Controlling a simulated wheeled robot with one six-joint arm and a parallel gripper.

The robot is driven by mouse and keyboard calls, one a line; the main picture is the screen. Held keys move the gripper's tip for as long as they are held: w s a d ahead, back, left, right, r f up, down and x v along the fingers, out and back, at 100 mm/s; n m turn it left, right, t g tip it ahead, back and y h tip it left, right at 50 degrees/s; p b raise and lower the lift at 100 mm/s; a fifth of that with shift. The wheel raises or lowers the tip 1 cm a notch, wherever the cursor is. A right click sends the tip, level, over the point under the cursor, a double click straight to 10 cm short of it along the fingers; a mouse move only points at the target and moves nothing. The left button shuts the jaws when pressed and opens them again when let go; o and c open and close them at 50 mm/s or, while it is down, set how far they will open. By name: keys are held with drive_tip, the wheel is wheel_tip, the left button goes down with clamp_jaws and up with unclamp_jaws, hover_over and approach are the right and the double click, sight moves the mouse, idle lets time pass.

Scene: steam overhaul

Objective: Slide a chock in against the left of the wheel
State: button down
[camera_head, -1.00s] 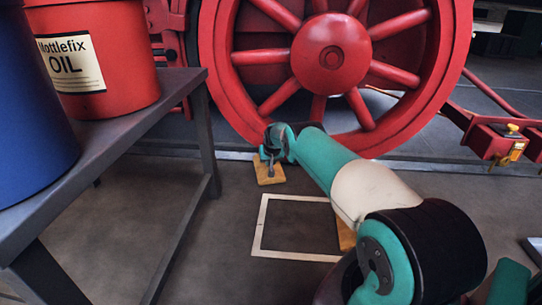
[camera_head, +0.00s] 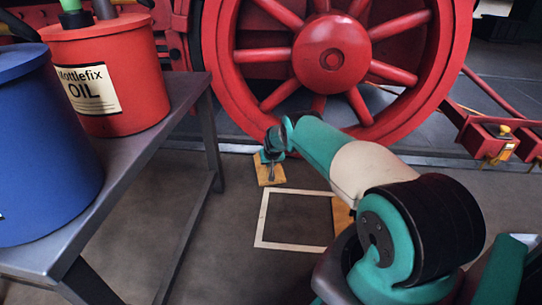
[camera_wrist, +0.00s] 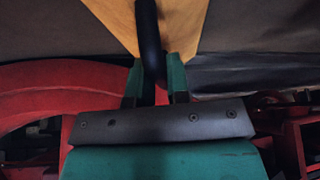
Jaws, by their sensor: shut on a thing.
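The red spoked wheel (camera_head: 331,57) stands on the rail at the back. A yellow wooden chock (camera_head: 268,172) is on or just above the floor, in front of the wheel's lower left. In the wrist view, the chock (camera_wrist: 205,25) is at the top with its black handle (camera_wrist: 148,35) between my fingers. My gripper (camera_wrist: 155,82) is shut on that handle; in the head view it (camera_head: 271,160) is right over the chock. Whether the chock touches the wheel or rail cannot be told. A second yellow block (camera_head: 342,217) shows partly behind my arm.
A white square outline (camera_head: 261,225) is marked on the floor. A grey metal table (camera_head: 130,165) stands at left with a red oil drum (camera_head: 120,60) and a blue drum (camera_head: 45,150). A red linkage (camera_head: 482,140) is at right. Floor between table and outline is clear.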

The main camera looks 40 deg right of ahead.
drive_tip(key=s+a+p, duration=1)
drive_tip(key=a+p, duration=0.1)
drive_tip(key=p, duration=0.3)
drive_tip(key=shift+r+p, duration=0.3)
drive_tip(key=shift+p, duration=0.05)
idle(0.3)
drive_tip(key=shift+a, duration=0.1)
drive_tip(key=shift+r, duration=0.15)
drive_tip(key=shift+r+p, duration=1.1)
drive_tip(key=shift+r, duration=0.25)
